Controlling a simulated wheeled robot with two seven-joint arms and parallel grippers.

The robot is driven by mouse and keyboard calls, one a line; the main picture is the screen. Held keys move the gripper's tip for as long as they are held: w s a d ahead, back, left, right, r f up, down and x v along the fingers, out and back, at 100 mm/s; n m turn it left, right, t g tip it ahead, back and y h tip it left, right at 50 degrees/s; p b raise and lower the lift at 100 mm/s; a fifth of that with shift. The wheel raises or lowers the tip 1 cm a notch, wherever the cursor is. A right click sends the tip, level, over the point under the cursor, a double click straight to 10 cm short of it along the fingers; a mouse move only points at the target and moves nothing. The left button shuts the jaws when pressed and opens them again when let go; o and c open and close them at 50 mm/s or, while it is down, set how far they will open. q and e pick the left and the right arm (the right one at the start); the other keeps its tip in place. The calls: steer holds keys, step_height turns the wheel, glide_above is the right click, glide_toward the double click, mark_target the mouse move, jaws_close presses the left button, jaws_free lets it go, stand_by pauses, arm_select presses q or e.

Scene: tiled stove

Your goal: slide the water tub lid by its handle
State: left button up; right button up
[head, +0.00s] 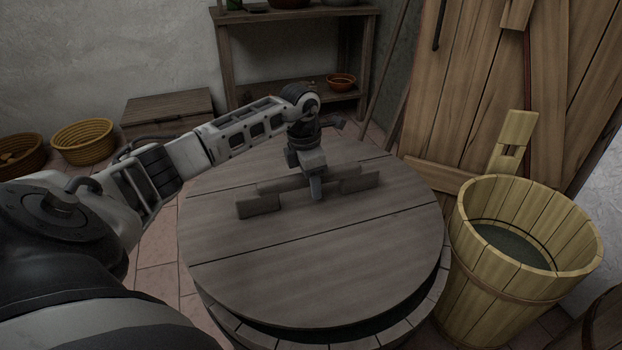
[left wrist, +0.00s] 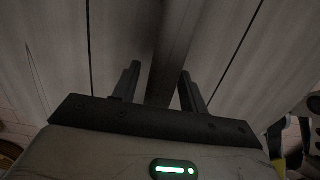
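The round grey wooden lid (head: 300,265) lies on the water tub (head: 235,325). A dark gap shows between lid and tub rim at the front right. The lid's handle is a raised wooden bar (head: 260,204) across its middle. My left gripper (head: 316,188) reaches down over the handle's middle. In the left wrist view, the left gripper (left wrist: 160,85) has its two fingers apart, one on each side of the handle bar (left wrist: 172,55). The fingers look open, and I cannot tell whether either touches the bar. My right gripper is not in view.
A pale wooden bucket (head: 515,255) with dark contents stands close at the tub's right. A plank door (head: 490,80) is behind it. A shelf (head: 290,60) stands at the back, with a wooden box (head: 165,108) and wicker baskets (head: 84,143) to its left.

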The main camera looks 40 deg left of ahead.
arm_select(q)
jaws_close()
stand_by(1.1)
steer(key=shift+a, duration=0.1)
